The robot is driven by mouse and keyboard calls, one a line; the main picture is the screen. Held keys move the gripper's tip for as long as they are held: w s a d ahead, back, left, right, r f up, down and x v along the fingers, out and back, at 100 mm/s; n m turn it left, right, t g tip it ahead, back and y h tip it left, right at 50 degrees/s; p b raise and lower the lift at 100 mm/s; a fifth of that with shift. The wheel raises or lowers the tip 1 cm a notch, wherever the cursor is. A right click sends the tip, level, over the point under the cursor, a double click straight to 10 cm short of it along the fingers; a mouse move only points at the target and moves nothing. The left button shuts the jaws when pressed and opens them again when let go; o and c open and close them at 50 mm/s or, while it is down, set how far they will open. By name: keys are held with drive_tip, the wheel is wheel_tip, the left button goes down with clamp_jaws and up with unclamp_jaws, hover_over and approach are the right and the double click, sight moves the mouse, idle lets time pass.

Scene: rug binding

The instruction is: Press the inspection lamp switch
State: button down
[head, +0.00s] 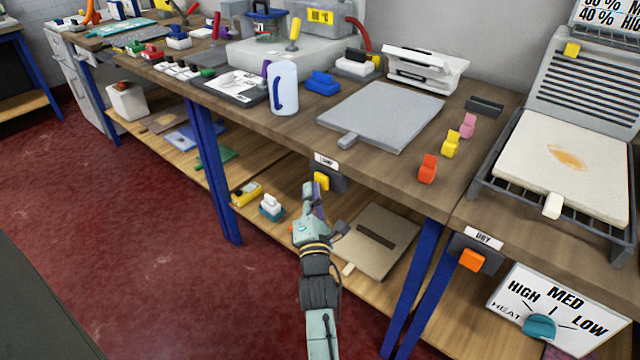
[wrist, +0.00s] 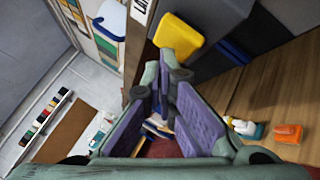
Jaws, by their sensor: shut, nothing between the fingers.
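The inspection lamp switch is a yellow rocker (head: 321,181) on a dark box under the bench's front edge, below a white label (head: 326,162). In the wrist view the yellow rocker (wrist: 178,38) is large, just beyond the fingertips. My gripper (head: 317,198) is right in front of and slightly below the switch, and the arm comes up from the bottom of the head view. In the wrist view my gripper (wrist: 166,68) has its purple-padded fingers together at the tips with nothing held. I cannot tell whether the fingertips touch the rocker.
An orange switch (head: 472,260) labelled DRY and a heat dial (head: 540,326) are to the right. A lower shelf (head: 290,235) and blue legs (head: 213,170) lie below. Red floor is clear at left.

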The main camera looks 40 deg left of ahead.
drive_tip(key=shift+w, duration=0.4)
idle(0.3)
drive_tip(key=shift+s, duration=0.1)
drive_tip(key=shift+s+p, duration=0.3)
drive_tip(key=shift+s, duration=0.6)
drive_tip(key=s+b, duration=0.2)
drive_tip(key=s, duration=0.4)
drive_tip(key=shift+a, duration=0.3)
